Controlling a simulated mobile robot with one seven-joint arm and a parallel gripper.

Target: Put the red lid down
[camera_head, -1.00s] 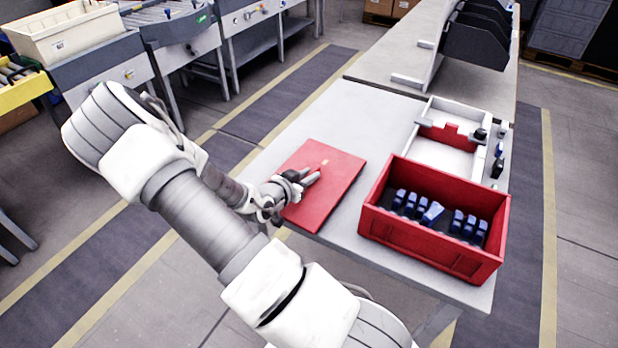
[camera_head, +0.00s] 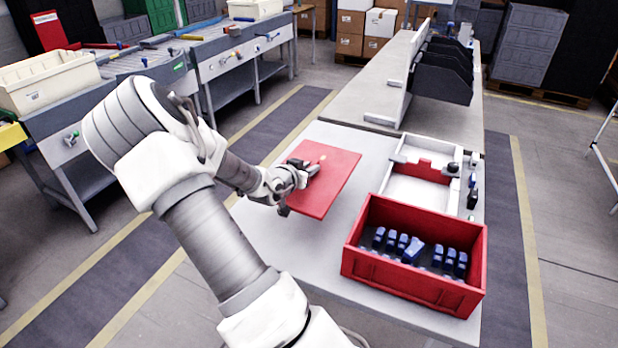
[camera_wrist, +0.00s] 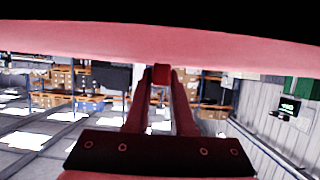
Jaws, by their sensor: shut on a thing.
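The red lid (camera_head: 336,178) is a flat red panel over the left part of the grey table, left of the red box. My gripper (camera_head: 311,169) is over the lid's upper face, with its fingers shut on a small red handle. In the wrist view the fingers (camera_wrist: 161,78) close around that handle, and the lid (camera_wrist: 70,42) spans the top of the picture as a red band. Whether the lid's underside touches the table cannot be told. The red box (camera_head: 415,285) stands open at the table's front right, holding several blue-handled screwdrivers.
A white tray (camera_head: 399,190) with a red insert lies behind the box, with small dark parts along its right side. The grey table (camera_head: 275,235) is bare in front of the lid. A rack of black bins (camera_head: 440,78) stands farther back.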

